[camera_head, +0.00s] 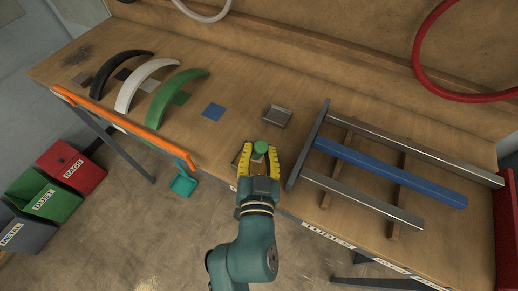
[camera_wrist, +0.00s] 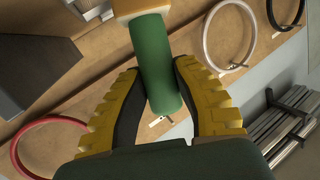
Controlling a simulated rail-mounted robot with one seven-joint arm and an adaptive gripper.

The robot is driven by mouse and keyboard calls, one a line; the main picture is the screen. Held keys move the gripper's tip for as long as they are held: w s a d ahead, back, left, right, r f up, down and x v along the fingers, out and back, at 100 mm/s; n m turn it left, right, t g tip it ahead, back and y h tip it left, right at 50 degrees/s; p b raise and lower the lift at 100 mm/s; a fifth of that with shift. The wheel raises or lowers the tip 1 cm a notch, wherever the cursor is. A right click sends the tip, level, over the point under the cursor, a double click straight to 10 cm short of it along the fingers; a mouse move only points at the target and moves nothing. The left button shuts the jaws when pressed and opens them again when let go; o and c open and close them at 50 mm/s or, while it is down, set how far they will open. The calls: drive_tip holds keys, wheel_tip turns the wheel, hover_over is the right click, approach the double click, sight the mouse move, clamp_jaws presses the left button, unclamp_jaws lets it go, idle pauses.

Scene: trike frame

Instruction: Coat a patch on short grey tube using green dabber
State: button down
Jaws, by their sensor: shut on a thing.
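The green dabber (camera_head: 261,146) is upright or nearly so between the yellow fingers of my gripper (camera_head: 260,153). In the wrist view its green cylinder (camera_wrist: 156,65) lies between the ribbed fingers, with a tan part at its upper end. My gripper is shut on it. The short grey tube (camera_head: 365,198) is the nearest of three parallel tubes, lying on wooden strips to the right of my gripper. The dabber is apart from this tube. No coated patch can be made out on it.
A dark grey cross tube (camera_head: 307,147) stands between my gripper and the short tube. The blue tube (camera_head: 385,170) and a longer grey tube (camera_head: 420,150) lie beyond. A small metal box (camera_head: 278,115) is behind my gripper. Curved fenders (camera_head: 175,97) are at left.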

drive_tip(key=shift+f, duration=0.1)
drive_tip(key=shift+r+p, duration=2.75)
drive_tip(key=shift+r, duration=0.8)
